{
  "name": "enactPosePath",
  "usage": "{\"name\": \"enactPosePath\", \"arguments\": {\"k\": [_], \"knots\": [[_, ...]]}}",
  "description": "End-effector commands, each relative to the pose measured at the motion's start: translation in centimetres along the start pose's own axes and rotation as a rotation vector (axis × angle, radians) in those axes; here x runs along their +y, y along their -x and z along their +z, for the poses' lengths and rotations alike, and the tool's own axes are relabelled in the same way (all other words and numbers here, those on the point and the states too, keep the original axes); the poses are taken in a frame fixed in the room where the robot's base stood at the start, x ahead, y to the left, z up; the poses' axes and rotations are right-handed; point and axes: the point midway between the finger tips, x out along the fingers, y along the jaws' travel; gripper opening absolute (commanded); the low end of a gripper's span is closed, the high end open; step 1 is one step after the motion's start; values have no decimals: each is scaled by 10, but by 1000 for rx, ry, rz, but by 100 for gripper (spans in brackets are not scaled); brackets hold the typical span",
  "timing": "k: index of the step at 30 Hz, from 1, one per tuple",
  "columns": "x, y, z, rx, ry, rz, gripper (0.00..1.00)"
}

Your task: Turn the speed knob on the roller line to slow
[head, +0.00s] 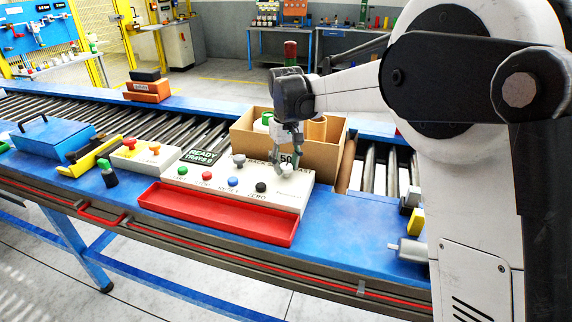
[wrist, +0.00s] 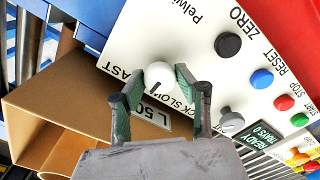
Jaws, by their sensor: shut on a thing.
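The white speed knob (wrist: 160,75) sits on the white control panel (wrist: 195,60), with FAST printed to its left and SLOW to its lower right in the wrist view. A short dark mark on the knob faces the lower edge of that view, between the two words. My gripper (wrist: 158,88) has its fingers on either side of the knob and is shut on it. In the head view my gripper (head: 287,163) reaches down to the right end of the panel (head: 220,196), and its fingers partly hide the knob.
A grey knob (head: 239,160) and several coloured buttons stand on the panel beside the gripper. An open cardboard box (head: 328,158) is right behind it. A red tray (head: 215,215) lies in front. A display reading 50 (wrist: 157,119) is partly hidden by the fingers.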

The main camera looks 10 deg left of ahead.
Motion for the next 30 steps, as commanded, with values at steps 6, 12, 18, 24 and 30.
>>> {"name": "enactPosePath", "arguments": {"k": [6,12,18,24,30], "knots": [[0,0,0,0,18,0,5],[0,-1,0,0,99,0,5],[0,-2,0,0,248,0,5],[0,-2,0,0,423,0,5],[0,-1,0,0,581,0,5]]}}
